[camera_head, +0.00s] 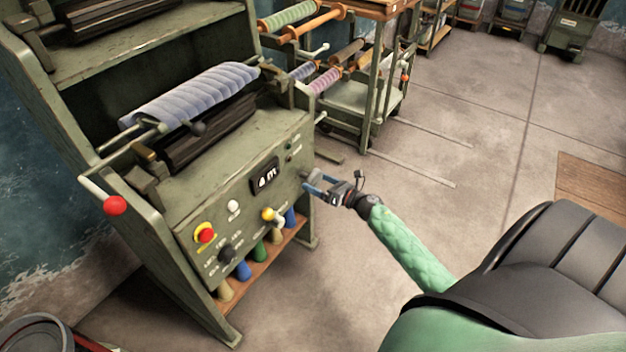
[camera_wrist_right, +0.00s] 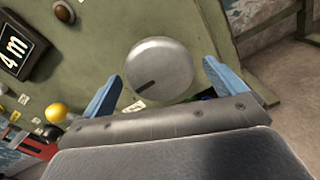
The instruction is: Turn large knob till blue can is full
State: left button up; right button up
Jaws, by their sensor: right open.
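The large knob (camera_wrist_right: 160,66) is a grey round disc with a dark mark near its lower left, on the green machine's front panel (camera_head: 246,200). My right gripper (camera_head: 313,183) is at the right end of this panel. In the right wrist view its blue fingers (camera_wrist_right: 161,72) are open, one on each side of the knob's lower part. I cannot tell whether they touch it. A small display (camera_head: 265,177) on the panel reads "4 m"; it also shows in the wrist view (camera_wrist_right: 18,48). I cannot make out a blue can. My left gripper is out of view.
The panel also carries a red button (camera_head: 206,236), a yellow knob (camera_head: 268,214) and a black knob (camera_head: 227,254). Coloured cones stand on a shelf below. A red-balled lever (camera_head: 115,205) sticks out at left. A trolley with rolls (camera_head: 362,97) stands behind.

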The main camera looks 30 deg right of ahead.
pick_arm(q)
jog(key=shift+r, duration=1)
pick_arm(e)
jog(key=shift+x, duration=1.2)
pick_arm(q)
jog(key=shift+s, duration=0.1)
pick_arm(e)
jog(key=c, duration=1)
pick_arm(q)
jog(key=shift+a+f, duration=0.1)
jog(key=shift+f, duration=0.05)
